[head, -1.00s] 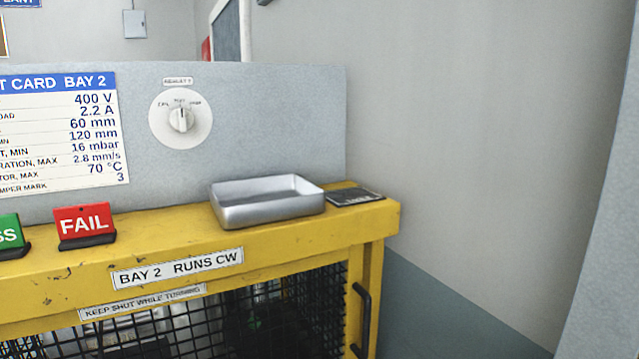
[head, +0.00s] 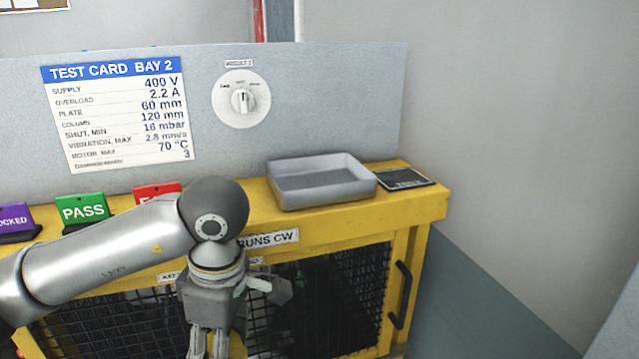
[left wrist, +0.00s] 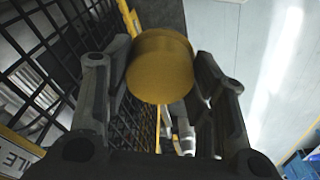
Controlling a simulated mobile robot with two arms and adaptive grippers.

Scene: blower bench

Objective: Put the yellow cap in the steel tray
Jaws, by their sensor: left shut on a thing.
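The steel tray (head: 330,196) stands on the yellow bench top, right of centre in the head view; its visible inside looks empty. My left gripper (head: 208,345) hangs down in front of the bench's mesh front, below and left of the tray, with its fingertips at the bottom edge of the head view. In the left wrist view my left gripper (left wrist: 158,90) is shut on the yellow cap (left wrist: 160,66), a round, mustard-coloured piece between the two fingers. My right gripper is not in view.
A dark plate (head: 404,180) lies right of the tray. A green PASS sign (head: 82,209), a purple sign (head: 14,218) and a partly covered red sign (head: 157,190) stand along the bench top. A grey panel with a dial (head: 241,99) rises behind. A black handle (head: 399,295) sticks out in front.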

